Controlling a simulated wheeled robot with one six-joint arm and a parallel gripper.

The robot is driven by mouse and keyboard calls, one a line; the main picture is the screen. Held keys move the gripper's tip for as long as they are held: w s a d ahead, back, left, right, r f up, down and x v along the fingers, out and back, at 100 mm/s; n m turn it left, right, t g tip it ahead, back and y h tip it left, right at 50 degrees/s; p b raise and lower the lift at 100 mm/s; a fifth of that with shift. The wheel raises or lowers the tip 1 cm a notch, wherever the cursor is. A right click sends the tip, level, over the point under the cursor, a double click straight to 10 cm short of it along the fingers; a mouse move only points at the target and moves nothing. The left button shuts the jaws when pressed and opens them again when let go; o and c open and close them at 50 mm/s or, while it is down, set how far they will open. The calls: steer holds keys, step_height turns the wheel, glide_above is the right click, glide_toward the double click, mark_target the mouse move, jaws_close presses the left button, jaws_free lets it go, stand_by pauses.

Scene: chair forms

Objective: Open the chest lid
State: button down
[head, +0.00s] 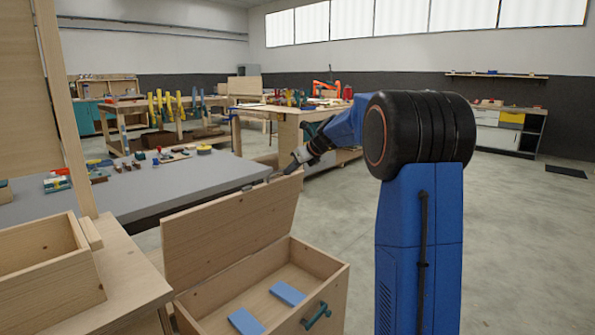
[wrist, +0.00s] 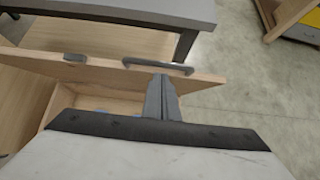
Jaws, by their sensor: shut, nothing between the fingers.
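The wooden chest (head: 326,290) stands at the bottom centre in the head view. Its lid (head: 230,230) is raised and stands steeply up at the back of the box. Two blue flat pieces (head: 287,293) lie inside on the chest floor. My gripper (head: 292,168) is at the lid's upper edge, near its right end. In the wrist view the gripper's fingers (wrist: 162,88) are together and empty, just at the near side of the lid (wrist: 100,70). A grey bar handle (wrist: 157,66) on the lid's edge lies just beyond the fingertips; I cannot tell if they touch.
A grey-topped table (head: 180,185) stands close behind the lid. A wooden bench with an open box (head: 50,280) is at the left. A teal handle (head: 318,317) sticks out of the chest's front. The floor at the right is clear.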

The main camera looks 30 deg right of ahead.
steer(key=shift+w+a, duration=0.15)
steer(key=shift+w, duration=0.25)
steer(key=w+a+r, duration=0.2)
steer(key=w, duration=0.5)
steer(key=shift+w+a, duration=0.3)
steer(key=shift+a, duration=0.1)
steer(key=s, duration=0.1)
steer(key=s+d, duration=0.1)
steer(key=s, duration=0.2)
steer(key=shift+d+r, duration=0.3)
steer(key=shift+r, duration=0.05)
steer(key=w+r+v, duration=0.1)
steer(key=v, duration=0.8)
steer(key=shift+a+r, duration=0.3)
steer(key=shift+r, duration=0.1)
